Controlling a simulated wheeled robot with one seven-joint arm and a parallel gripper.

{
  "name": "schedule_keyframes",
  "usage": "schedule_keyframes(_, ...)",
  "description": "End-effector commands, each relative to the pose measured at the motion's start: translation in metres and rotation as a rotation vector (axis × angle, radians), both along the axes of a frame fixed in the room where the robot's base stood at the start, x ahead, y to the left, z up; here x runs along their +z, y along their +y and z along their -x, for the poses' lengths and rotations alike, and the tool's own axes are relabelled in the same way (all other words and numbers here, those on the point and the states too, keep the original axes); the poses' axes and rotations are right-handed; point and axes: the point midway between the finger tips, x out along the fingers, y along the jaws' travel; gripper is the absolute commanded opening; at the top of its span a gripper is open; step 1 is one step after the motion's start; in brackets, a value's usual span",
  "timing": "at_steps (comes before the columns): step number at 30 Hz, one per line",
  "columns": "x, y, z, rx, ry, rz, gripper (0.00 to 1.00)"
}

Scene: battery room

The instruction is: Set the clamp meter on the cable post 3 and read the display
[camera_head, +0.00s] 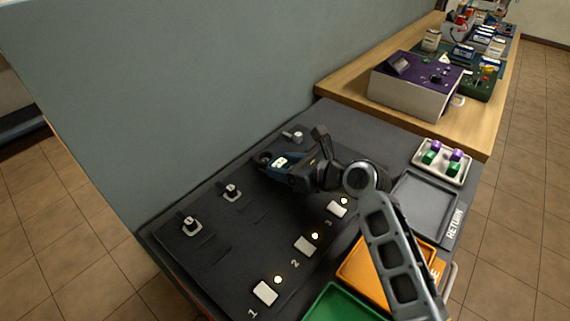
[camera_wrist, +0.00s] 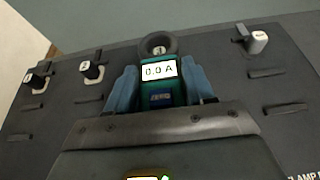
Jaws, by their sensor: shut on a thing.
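The clamp meter (camera_head: 281,162) is teal with a dark round jaw, which also shows in the wrist view (camera_wrist: 158,45). Its lit display (camera_wrist: 159,70) reads 0.0 A. My gripper (camera_wrist: 160,88) is shut on the meter's body, one blue finger on each side. A small pale tagged post top shows inside the jaw ring; the ring looks to be around or just above it, and I cannot tell which. Two cable posts (camera_head: 190,225) (camera_head: 231,192) stand left of the meter, and another post (camera_head: 295,135) stands to its right.
White plates numbered 1 (camera_head: 265,293), 2 (camera_head: 304,246) and 3 (camera_head: 337,209) have lit lamps beside them. Green (camera_head: 340,303) and orange (camera_head: 358,270) trays, a grey RETURN tray (camera_head: 428,202) and a tray of coloured blocks (camera_head: 419,164) lie right. A grey wall (camera_head: 200,80) bounds the panel behind.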

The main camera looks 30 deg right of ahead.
Motion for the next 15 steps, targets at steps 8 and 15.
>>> schedule_keyframes(8,-0.0016,-0.0001,-0.0003,-0.001,-0.001,0.001,0.13)
schedule_keyframes(15,-0.006,-0.0001,-0.0003,-0.001,-0.001,0.001,0.13)
